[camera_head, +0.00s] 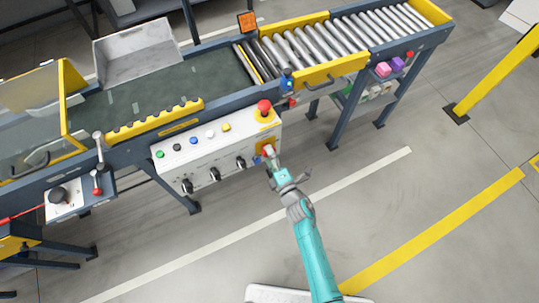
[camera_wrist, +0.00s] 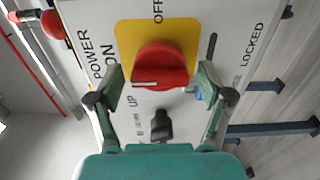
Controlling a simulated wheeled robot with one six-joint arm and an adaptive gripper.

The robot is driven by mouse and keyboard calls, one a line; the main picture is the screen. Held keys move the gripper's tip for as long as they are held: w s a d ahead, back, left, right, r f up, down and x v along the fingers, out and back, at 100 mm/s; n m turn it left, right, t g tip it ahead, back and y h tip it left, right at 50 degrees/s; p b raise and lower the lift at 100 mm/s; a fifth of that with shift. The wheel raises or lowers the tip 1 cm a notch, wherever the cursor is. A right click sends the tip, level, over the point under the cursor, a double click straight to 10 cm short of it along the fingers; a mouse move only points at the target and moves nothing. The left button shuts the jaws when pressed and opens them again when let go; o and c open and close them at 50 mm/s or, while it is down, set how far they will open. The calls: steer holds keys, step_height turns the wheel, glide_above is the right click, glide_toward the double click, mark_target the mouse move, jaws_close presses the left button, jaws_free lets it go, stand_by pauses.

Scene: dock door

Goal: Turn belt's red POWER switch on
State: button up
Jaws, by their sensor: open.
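The red POWER switch (camera_wrist: 162,64) is a rotary knob on a yellow plate (camera_wrist: 127,40), with ON lettered at its left and OFF above it in the wrist view. A white mark shows on the knob's lower left face; I cannot tell for sure which setting it points to. In the head view the switch (camera_head: 267,149) is at the right end of the white control panel (camera_head: 222,147), partly hidden by my gripper (camera_head: 272,158). My gripper (camera_wrist: 160,80) is open, with one finger on each side of the knob. No clear contact shows.
A black knob (camera_wrist: 161,124) sits close to the red switch, between my fingers and the palm. A red mushroom button (camera_head: 264,107) stands on a yellow box above the switch. Several black knobs and coloured buttons line the panel. The floor in front is clear.

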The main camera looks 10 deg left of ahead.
steer(key=v, duration=1.2)
stand_by(0.4)
steer(key=s+d+r+m+t+h, duration=0.1)
steer(key=s+d+r+m+h, duration=0.25)
steer(key=s+d+m, duration=0.45)
steer(key=s+d+r+m+h, duration=0.2)
steer(key=s+d+r+m, duration=0.25)
steer(key=s, duration=0.55)
steer(key=s+d+r+m+h, duration=0.2)
steer(key=s+r+m, duration=0.4)
steer(key=r, duration=0.1)
steer(key=s+d+r+m+g+h, duration=0.1)
steer(key=s+d+r+m+h, duration=0.1)
steer(key=s+r+m, duration=0.4)
steer(key=shift+s+d+r, duration=0.2)
steer(key=shift+d+r, duration=0.2)
steer(key=shift+d, duration=0.35)
steer(key=shift+m+h, duration=0.25)
